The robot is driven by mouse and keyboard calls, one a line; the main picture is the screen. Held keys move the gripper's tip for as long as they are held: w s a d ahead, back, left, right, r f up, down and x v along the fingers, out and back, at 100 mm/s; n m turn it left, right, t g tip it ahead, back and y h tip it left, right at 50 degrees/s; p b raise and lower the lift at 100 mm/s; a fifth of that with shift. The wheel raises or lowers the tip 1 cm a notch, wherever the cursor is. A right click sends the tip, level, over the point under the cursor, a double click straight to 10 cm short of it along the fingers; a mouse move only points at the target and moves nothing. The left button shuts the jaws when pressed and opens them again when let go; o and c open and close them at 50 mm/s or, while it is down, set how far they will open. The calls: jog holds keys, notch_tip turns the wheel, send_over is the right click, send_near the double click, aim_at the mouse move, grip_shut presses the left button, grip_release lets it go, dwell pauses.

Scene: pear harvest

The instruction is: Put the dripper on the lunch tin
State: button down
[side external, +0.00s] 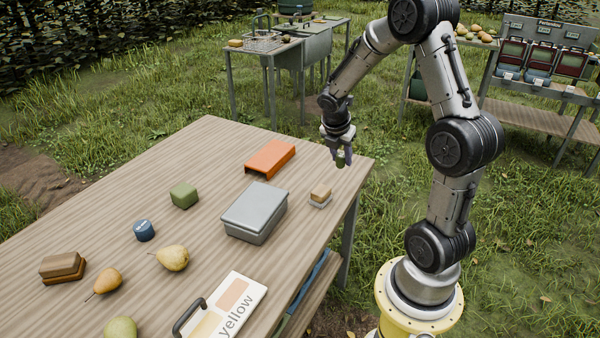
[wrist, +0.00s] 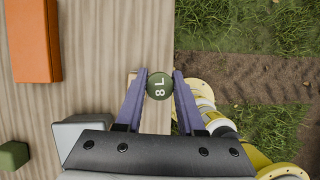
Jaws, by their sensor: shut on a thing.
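The dripper is a small dark green round piece marked "8 L" (wrist: 160,86). My gripper (wrist: 162,73) is shut on it, with one purple finger on each side. In the side view my gripper (side external: 342,155) holds the dripper (side external: 340,161) in the air above the table's far right corner. The lunch tin (side external: 255,213) is a grey metal box with a flat lid, lying shut on the table, apart from my gripper and to its lower left. Nothing lies on its lid. In the wrist view the lunch tin (wrist: 80,130) is partly hidden by my gripper body.
An orange channel-shaped piece (side external: 270,158) and a small tan-and-grey block (side external: 320,197) stand near the tin. A green block (side external: 184,195), a blue round piece (side external: 144,230), pears (side external: 173,258), a brown brush-like block (side external: 62,267) and a "yellow" board (side external: 228,306) lie farther left and in front.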

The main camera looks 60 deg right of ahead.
jog(key=w+a+r+n+t, duration=0.1)
jog(key=a+r+n, duration=0.3)
jog(key=a, duration=0.6)
jog(key=w+a+r+n+t, duration=0.2)
jog(key=a+r+n, duration=0.15)
jog(key=a, duration=0.75)
jog(key=y, duration=0.1)
send_near(256, 198)
jog(key=shift+w+d+f+n, duration=0.25)
jog(key=shift+w+d+f, duration=0.15)
jog(key=shift+d+f, duration=0.3)
jog(key=shift+w+d+f, duration=0.1)
jog(key=shift+w+f, duration=0.2)
jog(key=shift+f, duration=0.75)
jog(key=shift+w+f, duration=0.1)
jog(key=shift+f, duration=0.8)
jog(key=shift+f, duration=0.1)
jog(key=c, duration=0.5)
grip_release()
